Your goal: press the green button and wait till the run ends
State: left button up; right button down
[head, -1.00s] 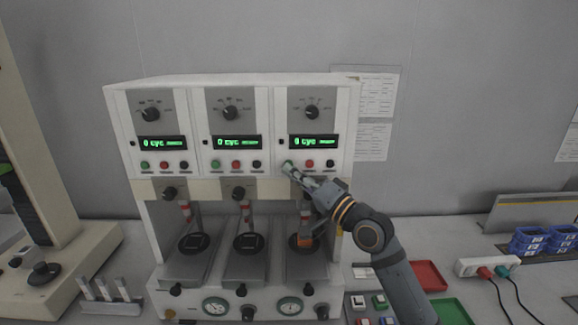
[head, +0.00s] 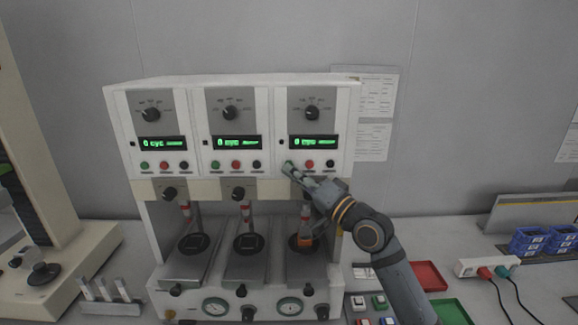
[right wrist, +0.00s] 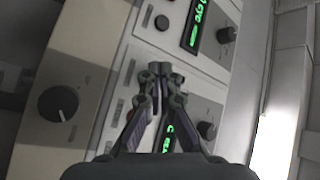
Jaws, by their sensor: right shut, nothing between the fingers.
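The white test machine (head: 185,95) has three stations side by side, each with a dial, a green-lit display and a row of buttons. My right gripper (head: 290,167) is shut and empty, its fingertips at the green button of the right station. They mostly cover that button, and I cannot tell whether it is pressed in. The right display (head: 313,142) seems to read 0 cyc, with blurred smaller text. The red button (head: 309,164) beside the fingers is uncovered. In the right wrist view the closed fingers (right wrist: 160,72) point at the panel. My left gripper is not in view.
Green buttons also show on the left station (head: 145,165) and middle station (head: 215,164). A red tray (head: 430,275) and a green tray (head: 450,311) lie right of my arm. A white power strip (head: 487,267) and blue bins (head: 530,241) stand farther right.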

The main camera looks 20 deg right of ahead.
jog(key=shift+w+d, duration=0.1)
jog(key=shift+w, duration=0.3)
jog(key=shift+w+d+b, duration=0.1)
jog(key=shift+w+b, duration=0.2)
jog(key=shift+w, duration=0.05)
dwell(0.5)
jog(key=shift+s, duration=0.1)
jog(key=shift+s+a+p, duration=0.25)
jog(key=shift+s+p, duration=0.2)
jog(key=shift+s, duration=0.25)
jog(key=s+p, duration=0.1)
jog(key=s, duration=0.1)
jog(key=s+a+p, duration=0.1)
jog(key=s+p, duration=0.1)
jog(key=shift+s+a, duration=0.2)
jog(key=shift+s, duration=0.2)
